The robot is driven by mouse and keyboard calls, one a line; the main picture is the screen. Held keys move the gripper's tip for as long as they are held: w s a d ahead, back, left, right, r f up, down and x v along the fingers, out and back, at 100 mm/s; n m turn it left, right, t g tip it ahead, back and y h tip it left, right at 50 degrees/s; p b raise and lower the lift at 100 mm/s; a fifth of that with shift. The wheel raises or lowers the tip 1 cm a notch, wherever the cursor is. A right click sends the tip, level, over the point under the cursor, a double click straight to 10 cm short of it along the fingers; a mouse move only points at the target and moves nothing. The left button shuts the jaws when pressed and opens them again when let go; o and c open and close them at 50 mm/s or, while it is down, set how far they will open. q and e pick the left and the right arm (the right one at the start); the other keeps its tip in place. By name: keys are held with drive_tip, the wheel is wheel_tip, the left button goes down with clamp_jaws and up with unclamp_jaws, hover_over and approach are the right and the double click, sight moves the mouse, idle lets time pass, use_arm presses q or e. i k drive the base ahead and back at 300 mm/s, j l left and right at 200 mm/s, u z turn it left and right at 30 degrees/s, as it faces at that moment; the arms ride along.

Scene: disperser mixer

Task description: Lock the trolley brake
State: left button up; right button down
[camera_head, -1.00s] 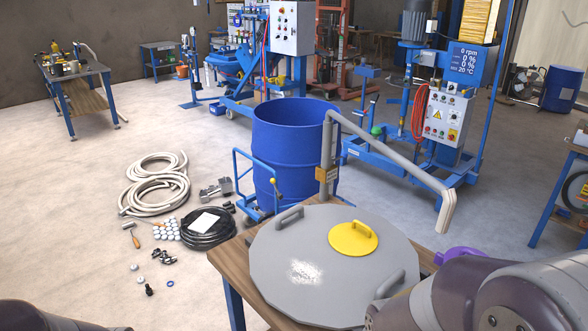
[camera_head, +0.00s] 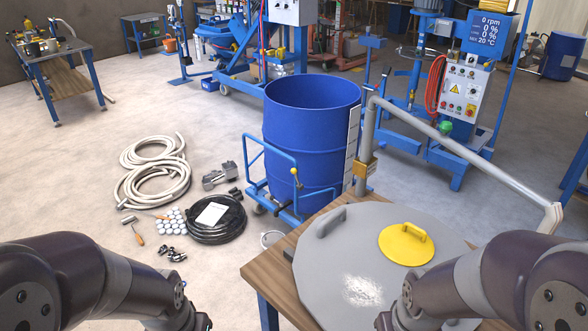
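The blue trolley (camera_head: 251,152) stands on the floor with a large blue drum (camera_head: 305,135) on it. Its tubular push handle faces left, and a caster shows at its lower left. A lever with a yellow knob (camera_head: 294,171) stands up beside the handle, in front of the drum. I cannot tell from here whether this lever is the brake or what state the brake is in. My two arms enter from the bottom left and bottom right corners. Both grippers are outside the picture, below the frame.
A wooden table (camera_head: 262,273) with a grey lid (camera_head: 325,271) and a bent grey pipe (camera_head: 455,148) stands right of the trolley. Coiled hoses (camera_head: 152,187), a black cable coil (camera_head: 215,232) and small parts lie left of it.

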sight(300, 186)
drive_tip(key=i+j, duration=0.15)
drive_tip(key=j, duration=0.2)
drive_tip(key=i+j, duration=0.1)
drive_tip(key=j, duration=0.3)
drive_tip(key=i+j+z, duration=0.1)
drive_tip(key=j, duration=0.25)
drive_tip(key=i+j, duration=0.15)
drive_tip(key=j, duration=0.2)
drive_tip(key=i+j, duration=0.15)
drive_tip(key=j, duration=0.25)
drive_tip(key=i+j, duration=0.1)
drive_tip(key=j, duration=0.25)
drive_tip(key=i+j+z, duration=0.1)
drive_tip(key=i, duration=0.4)
drive_tip(key=i+j+z, duration=0.1)
drive_tip(key=i, duration=0.4)
drive_tip(key=i+j, duration=0.35)
drive_tip(key=i+l, duration=0.25)
drive_tip(key=i, duration=0.2)
drive_tip(key=i+l+z, duration=0.1)
drive_tip(key=i, duration=0.3)
drive_tip(key=i+l, duration=0.3)
drive_tip(key=i, duration=0.15)
